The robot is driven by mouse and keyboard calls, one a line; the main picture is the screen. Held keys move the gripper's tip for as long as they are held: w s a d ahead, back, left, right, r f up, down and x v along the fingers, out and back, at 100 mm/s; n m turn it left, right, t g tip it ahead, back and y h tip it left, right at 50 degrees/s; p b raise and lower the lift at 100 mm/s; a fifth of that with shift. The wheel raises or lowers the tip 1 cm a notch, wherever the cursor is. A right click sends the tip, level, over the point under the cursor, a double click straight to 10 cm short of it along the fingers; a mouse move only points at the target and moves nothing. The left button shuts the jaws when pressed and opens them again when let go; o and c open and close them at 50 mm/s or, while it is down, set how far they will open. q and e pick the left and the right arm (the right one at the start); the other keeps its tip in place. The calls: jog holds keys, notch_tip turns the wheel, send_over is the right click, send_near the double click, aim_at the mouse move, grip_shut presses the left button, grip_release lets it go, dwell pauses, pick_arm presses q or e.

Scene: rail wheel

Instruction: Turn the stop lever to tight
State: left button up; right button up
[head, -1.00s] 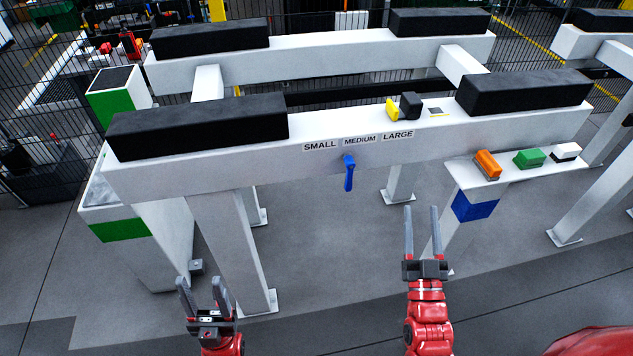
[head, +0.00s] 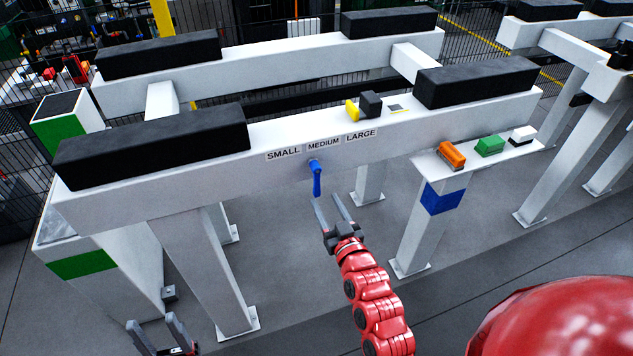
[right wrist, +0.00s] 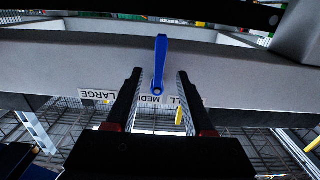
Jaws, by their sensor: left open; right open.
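The blue lever (head: 316,181) is on the front face of the white beam (head: 215,185), below the MEDIUM label (head: 324,145), and its handle hangs down. My right gripper (head: 327,203) is open and empty just below and in front of the lever's handle. In the right wrist view, which appears upside down, the lever (right wrist: 160,65) shows between and beyond the two spread fingers (right wrist: 157,85); contact cannot be told. My left gripper (head: 152,324) is open and empty, low at the left, away from the lever. No label reading tight is visible.
Black pads (head: 150,146) lie on the beams. A yellow piece (head: 352,111) and a black block (head: 371,104) sit on the front beam. A side shelf (head: 430,165) holds orange (head: 452,156), green (head: 490,146) and white (head: 523,134) blocks. White legs (head: 430,230) stand below.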

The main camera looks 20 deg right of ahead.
aim_at(318, 187)
jog(key=w+p, duration=0.1)
jog(key=w, duration=0.6)
jog(key=shift+w+a, duration=0.1)
jog(key=shift+w, duration=0.15)
grip_shut()
dwell(1.1)
